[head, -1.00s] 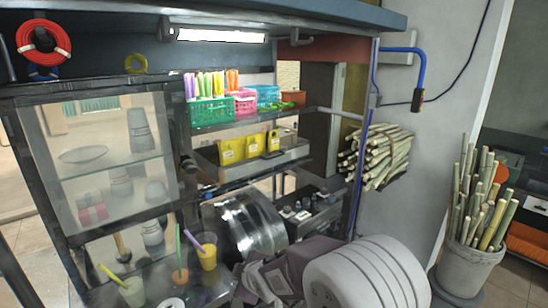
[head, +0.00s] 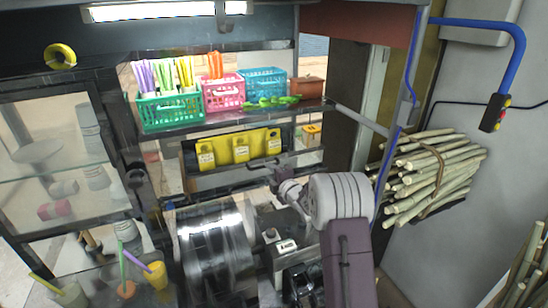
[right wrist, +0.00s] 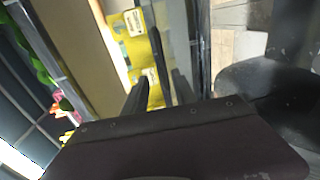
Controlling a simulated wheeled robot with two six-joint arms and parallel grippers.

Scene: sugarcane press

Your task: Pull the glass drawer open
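The glass drawer (head: 222,178) is under the upper shelf of the cart, with yellow packets (head: 241,150) behind its clear front. It looks closed. A dark bar-like handle (head: 262,163) shows near its right part. My right gripper (head: 273,178) is in front of the drawer's right part, close to the handle; contact cannot be made out. In the right wrist view its two dark fingers (right wrist: 160,92) are apart, with yellow packets (right wrist: 135,45) beyond them and nothing clearly held. My left gripper is not in view.
Above the drawer, a shelf holds green (head: 172,110), pink (head: 223,94) and blue baskets (head: 262,86). A metal press drum (head: 215,245) lies below. Cups with straws (head: 155,273) stand lower left. A sugarcane bundle (head: 430,175) hangs at right beside a blue-framed post.

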